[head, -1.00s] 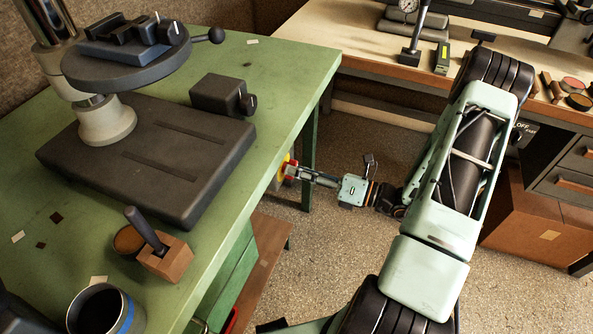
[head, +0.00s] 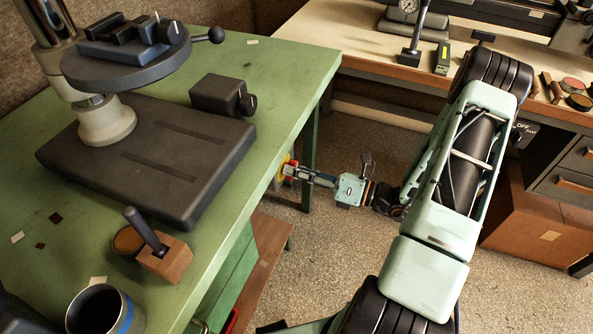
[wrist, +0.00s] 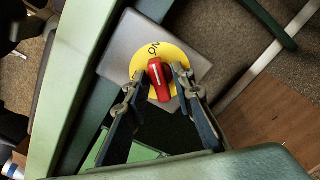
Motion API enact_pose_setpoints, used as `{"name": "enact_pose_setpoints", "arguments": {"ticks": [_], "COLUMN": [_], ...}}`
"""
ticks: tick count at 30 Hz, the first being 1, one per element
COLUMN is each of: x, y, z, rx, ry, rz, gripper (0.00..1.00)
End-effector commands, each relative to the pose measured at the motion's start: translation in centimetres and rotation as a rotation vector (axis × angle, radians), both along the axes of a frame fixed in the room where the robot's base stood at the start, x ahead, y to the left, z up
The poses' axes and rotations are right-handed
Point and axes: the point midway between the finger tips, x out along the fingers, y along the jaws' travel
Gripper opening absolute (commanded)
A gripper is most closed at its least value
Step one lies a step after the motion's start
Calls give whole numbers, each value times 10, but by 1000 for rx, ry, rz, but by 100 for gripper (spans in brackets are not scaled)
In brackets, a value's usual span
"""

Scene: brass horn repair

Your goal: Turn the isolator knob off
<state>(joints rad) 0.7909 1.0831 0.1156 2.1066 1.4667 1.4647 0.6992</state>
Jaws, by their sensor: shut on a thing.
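The isolator knob (wrist: 158,80) is a red handle on a round yellow plate (wrist: 178,54) in the wrist view. The plate sits on a grey box (wrist: 125,48) and bears the letters "ON" above the knob. My gripper (wrist: 159,78) has one finger on each side of the red handle and is shut on it. The handle stands slightly tilted in the wrist picture. In the head view my gripper (head: 291,170) reaches left to the yellow plate (head: 284,170) at the green bench's side edge. The fingertips and knob are small there.
The green bench (head: 285,70) carries a dark machine base (head: 150,165), a small dark box (head: 220,95) and a wooden block with a black handle (head: 165,258). A second workbench (head: 345,35) stands behind. Speckled floor (head: 330,240) is clear beneath my arm.

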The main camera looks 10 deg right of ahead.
Motion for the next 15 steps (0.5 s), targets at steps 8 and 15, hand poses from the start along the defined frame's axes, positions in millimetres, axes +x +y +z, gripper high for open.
{"name": "enact_pose_setpoints", "arguments": {"ticks": [8,15], "x": [0,0], "y": [-1,0], "z": [-1,-1], "rx": [-107,-240], "ry": [-147,-330], "rz": [-1,-1], "gripper": [0,0]}}
